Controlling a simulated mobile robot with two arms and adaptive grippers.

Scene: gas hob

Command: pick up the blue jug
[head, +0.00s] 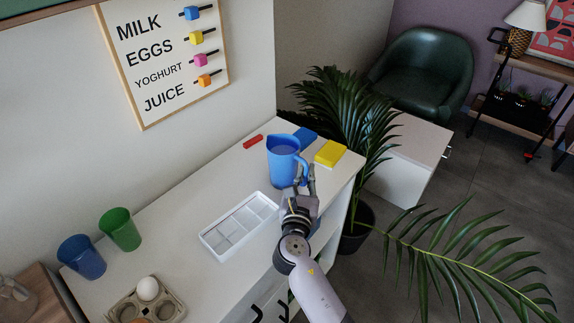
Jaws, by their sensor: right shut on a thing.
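The blue jug (283,163) stands upright near the far end of the white counter, with its handle on its right side. My right gripper (304,181) reaches in from the lower right and is shut on the jug's handle. Its fingers cover the lower part of the handle. I cannot tell whether the jug's base touches the counter. My left gripper is not in view.
A yellow block (330,153), a blue block (305,137) and a red piece (253,141) lie close around the jug. A white divided tray (209,244) is nearer. Blue (82,258) and green (120,230) cups and an egg carton (172,302) stand left. Palm leaves (345,110) flank the counter's right edge.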

